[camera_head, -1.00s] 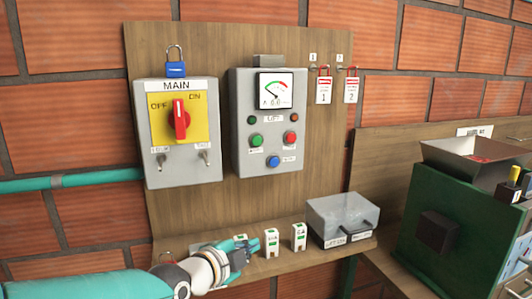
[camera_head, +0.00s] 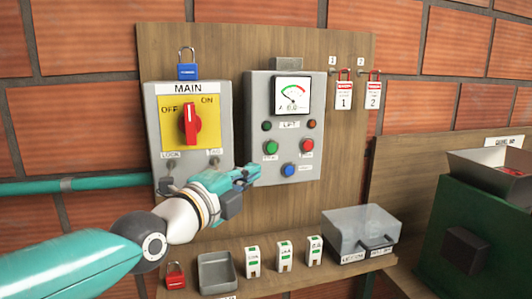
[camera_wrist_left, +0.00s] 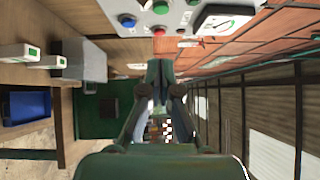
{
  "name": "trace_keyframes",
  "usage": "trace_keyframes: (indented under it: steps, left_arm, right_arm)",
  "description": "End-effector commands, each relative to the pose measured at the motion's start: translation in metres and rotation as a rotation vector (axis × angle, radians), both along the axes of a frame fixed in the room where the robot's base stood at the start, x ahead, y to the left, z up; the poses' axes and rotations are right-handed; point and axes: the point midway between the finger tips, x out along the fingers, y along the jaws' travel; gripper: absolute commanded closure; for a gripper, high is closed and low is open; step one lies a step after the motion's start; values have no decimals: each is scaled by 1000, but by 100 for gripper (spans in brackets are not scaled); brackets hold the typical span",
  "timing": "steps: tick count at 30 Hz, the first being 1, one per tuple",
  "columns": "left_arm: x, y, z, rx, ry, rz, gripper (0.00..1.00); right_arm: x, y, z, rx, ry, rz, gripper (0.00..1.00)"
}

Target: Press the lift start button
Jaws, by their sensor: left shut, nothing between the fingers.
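The grey lift panel (camera_head: 256,130) hangs on the wooden board, with a dial on top. Its green button (camera_head: 271,147) sits at left, the red button (camera_head: 307,146) at right and the blue button (camera_head: 289,170) below. My left gripper (camera_head: 252,173) is shut and empty, its tips in front of the panel's lower left edge, a little below and left of the green button. In the left wrist view the gripper (camera_wrist_left: 160,70) points along the panel, with the green button (camera_wrist_left: 160,7) at the top edge; no contact shows. My right gripper is not in view.
The MAIN switch box (camera_head: 160,139) with its red handle is left of the panel, partly behind my left arm. On the shelf below stand a red padlock (camera_head: 176,276), a grey tray (camera_head: 203,275), several white blocks and a clear-lidded box (camera_head: 340,239). Two red tagged padlocks hang right.

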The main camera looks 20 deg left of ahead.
Motion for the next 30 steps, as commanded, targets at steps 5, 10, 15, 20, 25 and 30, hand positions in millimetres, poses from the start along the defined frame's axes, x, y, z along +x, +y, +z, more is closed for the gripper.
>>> trace_keyframes:
  steps: [5,10,15,20,25,30]
  left_arm:
    - [37,-10,3,0,5,-2,100]
    - [73,-19,5,1,4,-2,100]
    - [89,-11,8,1,1,1,100]
    - [101,-4,10,1,3,0,100]
    - [108,0,8,0,2,-2,100]
    - [109,0,7,-1,1,-3,100]
  right_arm:
    - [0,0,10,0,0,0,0]
    - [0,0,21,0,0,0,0]
    - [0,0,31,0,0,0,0]
    - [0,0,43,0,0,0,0]
    - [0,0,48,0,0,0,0]
    - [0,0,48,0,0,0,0]
